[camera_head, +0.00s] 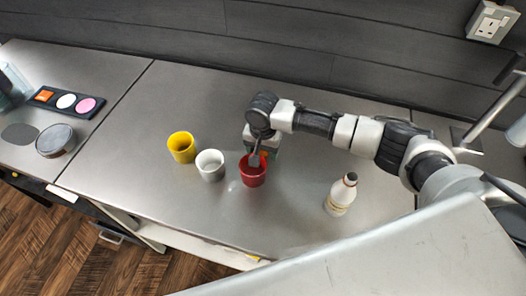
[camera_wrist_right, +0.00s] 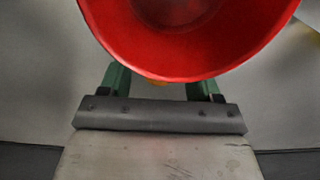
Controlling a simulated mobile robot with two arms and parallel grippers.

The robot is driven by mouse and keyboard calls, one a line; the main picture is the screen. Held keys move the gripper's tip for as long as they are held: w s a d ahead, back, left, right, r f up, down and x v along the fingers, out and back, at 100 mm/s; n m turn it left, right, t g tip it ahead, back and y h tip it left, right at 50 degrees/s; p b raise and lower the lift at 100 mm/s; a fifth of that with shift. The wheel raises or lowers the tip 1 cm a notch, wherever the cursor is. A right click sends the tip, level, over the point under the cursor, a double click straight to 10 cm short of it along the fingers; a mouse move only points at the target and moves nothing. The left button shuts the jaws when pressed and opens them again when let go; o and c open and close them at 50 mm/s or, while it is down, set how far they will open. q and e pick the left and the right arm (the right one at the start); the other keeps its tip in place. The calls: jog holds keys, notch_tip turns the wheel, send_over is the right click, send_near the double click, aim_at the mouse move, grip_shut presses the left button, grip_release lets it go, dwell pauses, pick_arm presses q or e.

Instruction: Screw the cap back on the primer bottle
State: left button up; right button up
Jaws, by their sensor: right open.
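The primer bottle (camera_head: 341,196) stands upright on the metal counter, right of the cups. It is white with a pale label, and its narrow top looks dark red. I cannot tell whether that is a bare neck or a cap, and I see no separate cap clearly. My right gripper (camera_head: 256,156) points down at the red cup (camera_head: 253,176), well left of the bottle. In the right wrist view the cup's rim and inside (camera_wrist_right: 185,55) loom close and partly cover the green, spread fingers. A small orange-yellow bit shows between them below the rim. My left gripper is out of view.
A white cup (camera_head: 210,166) and a yellow cup (camera_head: 181,147) stand left of the red cup. At the far left are a dark tray (camera_head: 45,98) with coloured discs and a round lidded tin (camera_head: 54,141). The counter around the bottle is clear.

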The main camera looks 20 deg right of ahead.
aim_at(263, 152)
jog(key=shift+c, duration=0.4)
jog(key=c, duration=0.9)
notch_tip(263, 152, up, 10)
jog(key=shift+b, duration=0.75)
